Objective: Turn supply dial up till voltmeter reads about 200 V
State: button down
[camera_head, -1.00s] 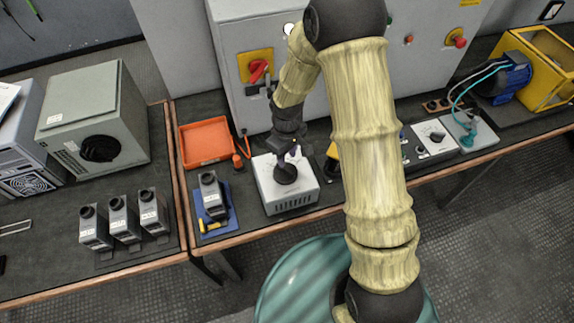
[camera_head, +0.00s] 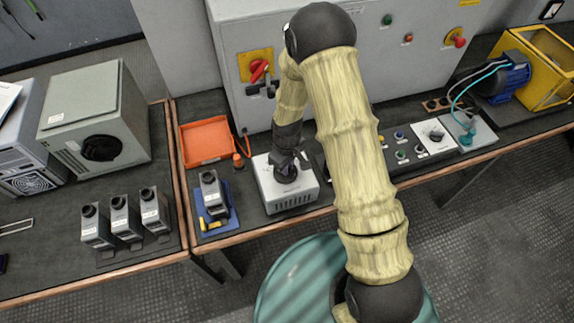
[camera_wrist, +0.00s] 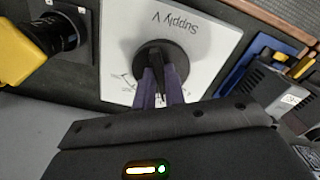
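The supply dial is a black round knob (camera_wrist: 160,58) on top of a white box (camera_wrist: 202,45) printed "Supply V". In the head view the box (camera_head: 298,203) stands on the bench, with the knob (camera_head: 286,176) largely under my gripper (camera_head: 290,158). In the wrist view my two fingers (camera_wrist: 161,75) come down over the middle of the knob, with their tips close together. Whether they grip its raised part or only stand over it cannot be told. The dial's pointer position is hidden. I cannot make out a voltmeter reading in either view.
An orange tray (camera_head: 206,141) and a small device on a blue base (camera_head: 214,195) stand left of the box. A yellow and black object (camera_wrist: 40,45) sits beside it in the wrist view. A grey cabinet with a red switch (camera_head: 259,70) rises behind.

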jog(key=shift+m, duration=0.3)
jog(key=shift+a+m+b, duration=0.2)
jog(key=shift+m+b, duration=0.65)
jog(key=shift+m, duration=1.75)
jog(key=c, duration=1.5)
grip_release()
jog(key=shift+o, duration=0.2)
jog(key=shift+r, duration=0.1)
notch_tip(320, 180, up, 17)
jog(key=b, duration=0.1)
jog(key=shift+r+b, duration=0.15)
jog(key=shift+b, duration=0.2)
